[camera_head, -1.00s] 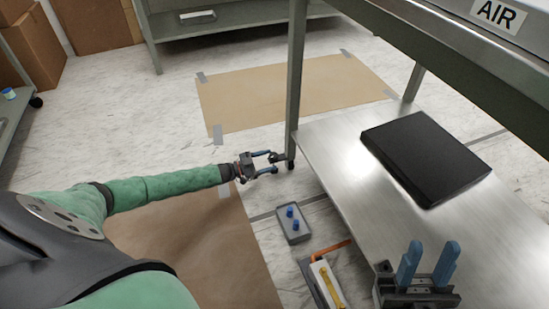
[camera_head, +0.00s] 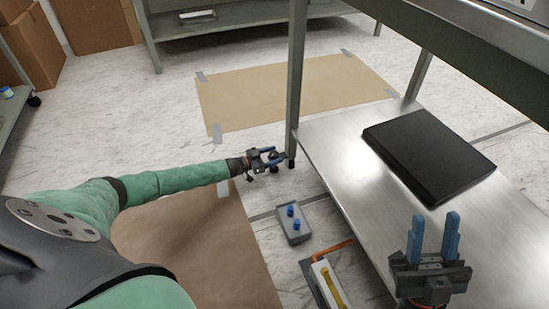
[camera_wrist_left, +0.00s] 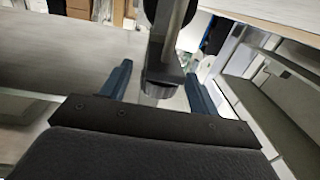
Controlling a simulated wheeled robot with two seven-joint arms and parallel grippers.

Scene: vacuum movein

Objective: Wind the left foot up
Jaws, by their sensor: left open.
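The left foot (camera_head: 290,163) is the small dark piece at the bottom of the bench's near-left leg (camera_head: 296,90). In the left wrist view the foot shows as a grey ribbed cylinder (camera_wrist_left: 160,88) below the metal leg. My left gripper (camera_head: 280,157) is open, low at the leg's base, with its blue fingers pointing at the foot. In the left wrist view its fingers (camera_wrist_left: 160,80) lie on either side of the cylinder, with gaps visible. My right gripper (camera_head: 433,216) is open and empty above the bench's lower shelf (camera_head: 340,150).
A black slab (camera_head: 428,155) lies on the shelf. A grey box with blue knobs (camera_head: 293,224) and a tool with a yellow part (camera_head: 330,283) are on the floor beside the bench. A taped brown sheet (camera_head: 290,95) lies beyond the leg.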

